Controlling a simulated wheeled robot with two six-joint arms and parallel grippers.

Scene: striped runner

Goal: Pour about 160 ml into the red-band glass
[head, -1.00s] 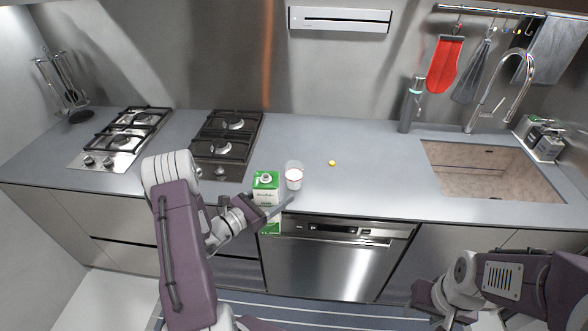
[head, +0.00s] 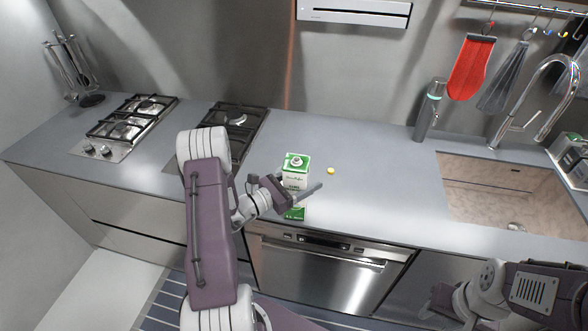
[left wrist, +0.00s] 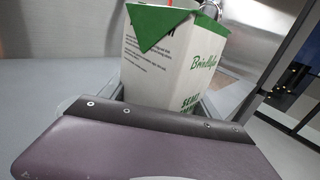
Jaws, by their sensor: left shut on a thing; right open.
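A white and green carton (head: 296,172) is in my left gripper (head: 298,196), at the counter's front edge. Its top faces up and it looks about upright. It also shows close up in the left wrist view (left wrist: 165,65), with its green top and printed side above the purple gripper body. My left gripper is shut on the carton. The red-band glass does not show now; the carton covers the area where it stood. My right gripper (head: 436,303) is open and empty, low at the right, in front of the counter.
Hobs (head: 237,118) are at the left, a sink (head: 500,205) at the right. A grey bottle (head: 429,112) stands at the back. The counter between carton and sink is mostly clear.

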